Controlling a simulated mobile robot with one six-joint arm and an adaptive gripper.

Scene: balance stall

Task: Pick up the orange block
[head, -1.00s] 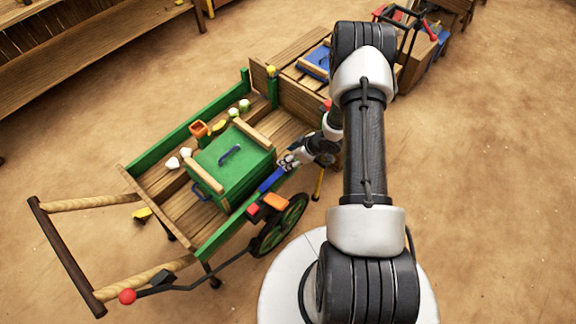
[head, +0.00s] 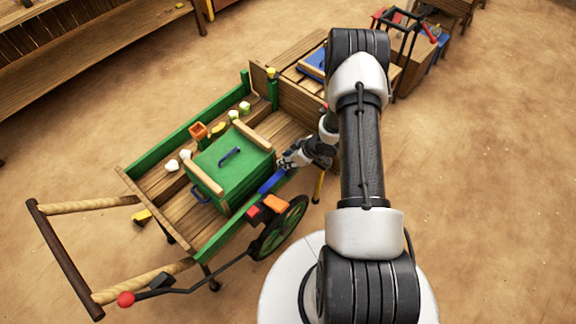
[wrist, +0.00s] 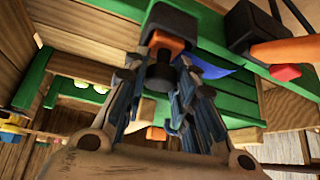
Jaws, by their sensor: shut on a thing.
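In the wrist view an orange block (wrist: 168,41) shows at the tips of my gripper (wrist: 159,75), with dark parts against it. My gripper is shut on it; the dark parts hide much of it. In the head view my gripper (head: 292,159) is at the near rail of the green cart, by its right end, and the held block cannot be made out there.
The cart (head: 218,242) holds a green lidded box (head: 235,170), an orange container (head: 197,131) and small white pieces. A blue piece (head: 271,181) lies at the near rail. Another orange piece (head: 276,203) and a red piece (head: 253,211) sit by the wheel.

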